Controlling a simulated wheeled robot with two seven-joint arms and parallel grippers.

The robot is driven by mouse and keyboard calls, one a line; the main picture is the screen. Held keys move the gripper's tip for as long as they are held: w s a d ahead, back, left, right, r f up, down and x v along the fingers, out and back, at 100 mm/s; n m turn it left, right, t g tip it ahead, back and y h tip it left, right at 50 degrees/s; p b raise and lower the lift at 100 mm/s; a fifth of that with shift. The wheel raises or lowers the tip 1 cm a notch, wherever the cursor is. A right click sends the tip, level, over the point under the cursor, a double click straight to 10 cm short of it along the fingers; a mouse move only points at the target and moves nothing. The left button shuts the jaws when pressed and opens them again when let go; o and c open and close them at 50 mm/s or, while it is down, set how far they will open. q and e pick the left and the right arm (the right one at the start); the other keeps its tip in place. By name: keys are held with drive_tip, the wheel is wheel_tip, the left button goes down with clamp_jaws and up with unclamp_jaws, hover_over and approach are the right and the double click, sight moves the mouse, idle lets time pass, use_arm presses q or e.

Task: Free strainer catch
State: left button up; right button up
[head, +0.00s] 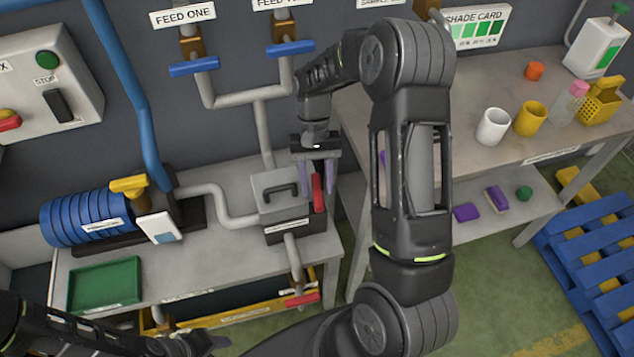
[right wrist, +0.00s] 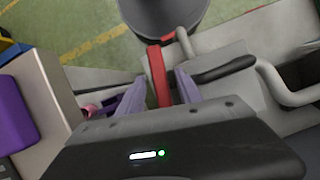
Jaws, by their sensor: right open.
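The strainer (head: 278,186) is a grey box with a black handle on its lid, standing on the grey bench. Its red catch (head: 318,194) is upright on the box's right side. My right gripper (head: 319,186) is open, with one pale purple finger on each side of the catch. In the right wrist view, the red catch (right wrist: 158,76) runs between the two fingertips (right wrist: 160,80), with no clear grip on it. The strainer's black handle also shows there (right wrist: 222,70). My left gripper (head: 205,344) is low at the bottom left, far from the strainer; its jaws are unclear.
Grey pipes lead from blue-handled valves (head: 194,66) down to the bench. A blue ribbed cylinder (head: 85,218) and green tray (head: 105,284) are at left. A red-handled valve (head: 301,299) sits below the strainer. A side table (head: 470,120) holds cups.

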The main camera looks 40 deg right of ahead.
drive_tip(key=shift+r, duration=0.1)
drive_tip(key=b+v, duration=0.1)
drive_tip(key=v, duration=0.6)
drive_tip(key=shift+w+r, duration=0.15)
drive_tip(key=shift+r, duration=0.15)
